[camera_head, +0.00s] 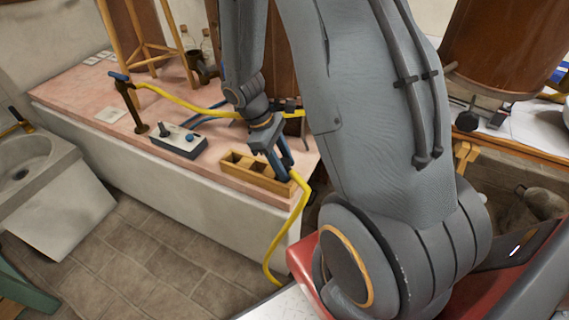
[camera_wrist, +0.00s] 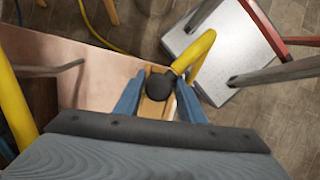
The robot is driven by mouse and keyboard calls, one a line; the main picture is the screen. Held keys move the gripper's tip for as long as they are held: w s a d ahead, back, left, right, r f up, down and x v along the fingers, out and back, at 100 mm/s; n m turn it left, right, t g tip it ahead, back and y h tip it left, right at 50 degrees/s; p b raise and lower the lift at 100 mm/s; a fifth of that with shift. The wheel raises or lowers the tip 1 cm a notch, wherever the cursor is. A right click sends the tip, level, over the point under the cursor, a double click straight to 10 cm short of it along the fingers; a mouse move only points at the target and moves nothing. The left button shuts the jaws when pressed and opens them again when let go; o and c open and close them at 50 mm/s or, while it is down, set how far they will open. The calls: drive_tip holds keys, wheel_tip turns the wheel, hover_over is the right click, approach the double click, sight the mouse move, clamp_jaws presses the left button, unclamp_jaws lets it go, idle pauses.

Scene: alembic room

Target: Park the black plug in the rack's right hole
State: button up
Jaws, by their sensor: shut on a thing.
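The wooden rack (camera_head: 247,177) lies along the front right edge of the pink-topped bench. Its left part shows open compartments. My gripper (camera_head: 286,174) points down over the rack's right end, with its blue fingers at the right hole. In the wrist view my gripper (camera_wrist: 160,98) is shut on the black plug (camera_wrist: 160,83), a round dark head with a yellow hose (camera_wrist: 198,50) bending away from it. Part of the wooden rack (camera_wrist: 156,109) shows beneath the plug. The plug's lower end is hidden, so I cannot tell how deep it sits.
The yellow hose hangs over the bench's front edge to the floor. A control box (camera_head: 179,140) with a joystick and blue knob stands left of the rack. A brown post with a blue handle (camera_head: 131,103) stands farther left. Another yellow hose (camera_head: 180,102) crosses behind.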

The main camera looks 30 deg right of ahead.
drive_tip(key=shift+f, duration=0.65)
idle(1.6)
drive_tip(key=o, duration=1.1)
drive_tip(key=shift+o, duration=0.2)
drive_tip(key=shift+r+p, duration=0.2)
drive_tip(key=shift+p, duration=0.1)
drive_tip(key=shift+r+p, duration=3.1)
drive_tip(key=shift+r, duration=0.25)
drive_tip(key=s+a+r+m+t+y, duration=0.1)
drive_tip(key=s+a+r+m, duration=0.3)
drive_tip(key=r, duration=0.3)
drive_tip(key=s+a+r+m+t+y, duration=0.2)
drive_tip(key=s+a+r+m, duration=0.2)
drive_tip(key=r, duration=0.4)
drive_tip(key=shift+a+r, duration=0.25)
drive_tip(key=shift+a, duration=0.5)
